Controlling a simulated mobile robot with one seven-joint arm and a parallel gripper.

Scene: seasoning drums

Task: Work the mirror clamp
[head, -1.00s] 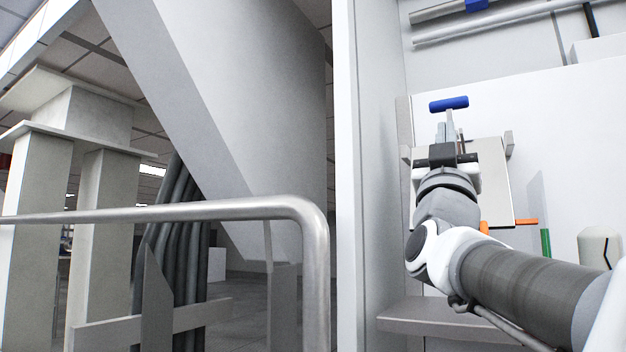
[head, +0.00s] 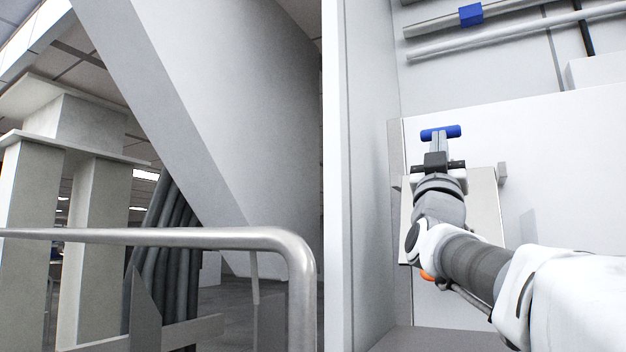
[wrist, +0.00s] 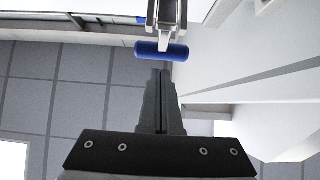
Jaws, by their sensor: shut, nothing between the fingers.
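The clamp shows as a blue T-shaped crossbar handle (head: 440,132) on the white wall, above a pale rectangular panel (head: 486,205) with small side brackets. In the wrist view the blue handle (wrist: 162,50) lies crosswise on a grey metal stem that runs up out of the picture. My gripper (head: 440,146) is shut and empty, just below the handle in the head view. In the wrist view the closed fingertips (wrist: 160,72) point at the bar, close to it, with nothing between them. I cannot tell whether they touch it. My arm hides part of the panel.
A blue block (head: 471,14) sits on a horizontal rail higher on the wall. A tall white wall edge (head: 350,180) stands left of the panel. A metal handrail (head: 180,237) runs across the left foreground. A grey ledge (head: 425,341) lies low under my arm.

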